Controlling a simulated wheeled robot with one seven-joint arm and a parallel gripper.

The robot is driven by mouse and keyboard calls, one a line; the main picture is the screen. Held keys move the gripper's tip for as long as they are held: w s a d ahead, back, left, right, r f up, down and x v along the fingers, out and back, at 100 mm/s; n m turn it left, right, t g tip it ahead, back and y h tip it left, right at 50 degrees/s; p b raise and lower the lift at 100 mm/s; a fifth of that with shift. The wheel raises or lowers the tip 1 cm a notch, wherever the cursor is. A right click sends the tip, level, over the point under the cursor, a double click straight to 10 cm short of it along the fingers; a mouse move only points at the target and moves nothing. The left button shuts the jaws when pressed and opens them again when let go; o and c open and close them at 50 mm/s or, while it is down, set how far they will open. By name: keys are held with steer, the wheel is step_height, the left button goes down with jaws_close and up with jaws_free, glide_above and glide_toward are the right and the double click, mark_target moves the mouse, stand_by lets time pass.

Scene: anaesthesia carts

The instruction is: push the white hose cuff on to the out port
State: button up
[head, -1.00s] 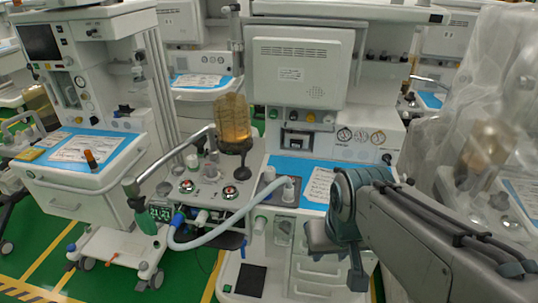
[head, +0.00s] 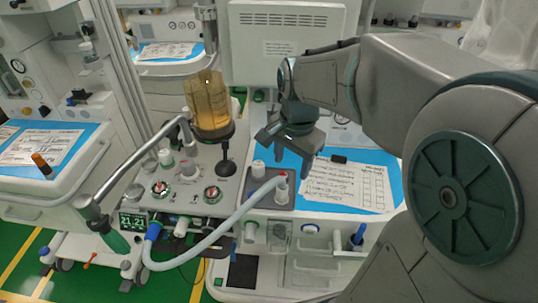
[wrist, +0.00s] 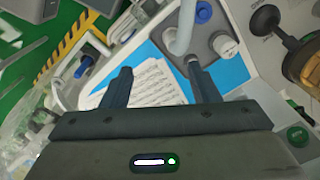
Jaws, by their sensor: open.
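I cannot tell whether this cuff is fully seated. A white upright fitting (head: 258,169) stands beside it; no out-port label is readable. My gripper (head: 284,157) is open and empty, above and behind the cuff.
A printed sheet (head: 345,187) and a small black item (head: 339,159) lie on the blue worktop right of the block. A white monitor housing (head: 285,45) is behind.

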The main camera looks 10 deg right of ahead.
mark_target(283, 186)
steer(key=w+f+m, duration=0.1)
steer(key=f, duration=0.2)
steer(key=w+f+m, duration=0.1)
steer(key=f, duration=0.2)
steer(key=w+f+m, duration=0.2)
steer(key=f, duration=0.1)
steer(key=shift+d+f+g, duration=0.15)
steer(key=shift+f+g, duration=0.25)
steer(key=f, duration=0.5)
steer(key=shift+a, duration=0.35)
steer(key=c, duration=1)
